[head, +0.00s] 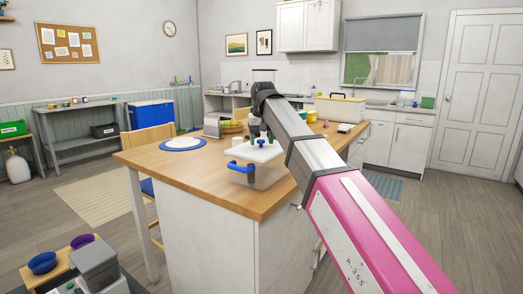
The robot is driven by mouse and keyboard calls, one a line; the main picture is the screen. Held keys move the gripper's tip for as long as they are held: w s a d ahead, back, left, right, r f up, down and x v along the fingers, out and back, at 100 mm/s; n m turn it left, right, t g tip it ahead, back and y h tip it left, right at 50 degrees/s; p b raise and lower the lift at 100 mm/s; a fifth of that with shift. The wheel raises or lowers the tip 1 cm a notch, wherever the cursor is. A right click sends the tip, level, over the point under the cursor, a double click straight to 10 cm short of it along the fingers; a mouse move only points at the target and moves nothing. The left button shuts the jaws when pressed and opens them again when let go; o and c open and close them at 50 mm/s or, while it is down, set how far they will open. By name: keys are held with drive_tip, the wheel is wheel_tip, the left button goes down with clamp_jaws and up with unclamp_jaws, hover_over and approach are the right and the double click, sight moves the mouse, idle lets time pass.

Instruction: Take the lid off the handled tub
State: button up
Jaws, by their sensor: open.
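The handled tub (268,178) stands on the wooden top of the island counter, close to its front edge. It is see-through, with a blue handle (240,167) on its near side. Its flat white lid (246,152) is on top, with a small blue knob (262,143) in the middle. My gripper (257,137) points down from the end of my arm, just above the lid and close to the knob. It is open. I cannot tell whether the fingers touch the knob.
A white plate on a blue mat (183,143) lies left of the tub. A toaster (212,127), yellow fruit (239,114) and a white box with a wooden top (340,108) stand farther back. The counter's front left is clear. A chair (150,138) stands at the left.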

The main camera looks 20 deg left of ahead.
drive_tip(key=shift+c, duration=0.3)
drive_tip(key=c, duration=1)
drive_tip(key=shift+r, duration=0.1)
